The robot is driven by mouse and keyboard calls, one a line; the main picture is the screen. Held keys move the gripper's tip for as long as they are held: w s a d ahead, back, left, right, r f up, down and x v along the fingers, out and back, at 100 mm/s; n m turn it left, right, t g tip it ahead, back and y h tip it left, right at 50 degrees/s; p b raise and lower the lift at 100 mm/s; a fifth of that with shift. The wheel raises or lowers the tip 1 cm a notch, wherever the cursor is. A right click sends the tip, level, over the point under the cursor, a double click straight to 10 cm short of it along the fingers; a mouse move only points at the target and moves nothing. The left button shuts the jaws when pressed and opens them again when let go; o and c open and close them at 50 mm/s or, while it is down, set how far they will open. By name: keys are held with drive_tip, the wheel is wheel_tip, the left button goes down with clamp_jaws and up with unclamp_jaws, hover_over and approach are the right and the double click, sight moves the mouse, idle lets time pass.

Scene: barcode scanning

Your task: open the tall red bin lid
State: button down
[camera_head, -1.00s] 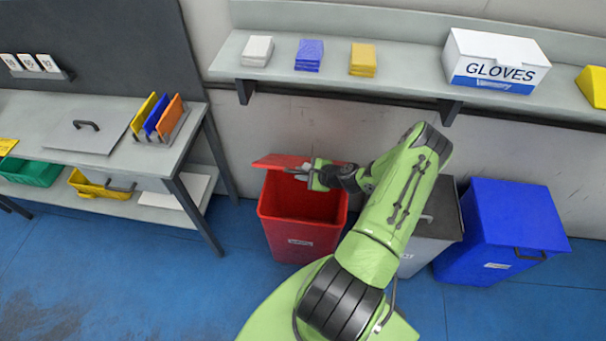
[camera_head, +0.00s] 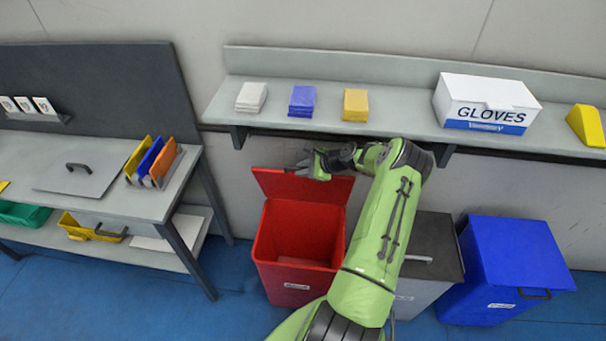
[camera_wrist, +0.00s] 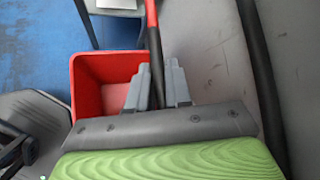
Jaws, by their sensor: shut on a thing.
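The tall red bin (camera_head: 300,235) stands on the blue floor under the wall shelf, its mouth open and its inside showing. Its red lid (camera_head: 290,186) is tilted up steeply at the back, near the wall.
A grey bin (camera_head: 432,245) and a blue bin (camera_head: 515,260), both with closed lids, stand to the right. The shelf (camera_head: 400,108) overhangs close above my gripper, carrying stacked packs and a gloves box (camera_head: 487,103). A workbench (camera_head: 150,200) stands left.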

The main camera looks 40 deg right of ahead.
drive_tip(key=c, duration=1.2)
unclamp_jaws()
drive_tip(key=shift+o, duration=0.2)
drive_tip(key=v, duration=0.7)
drive_tip(key=shift+s, duration=0.15)
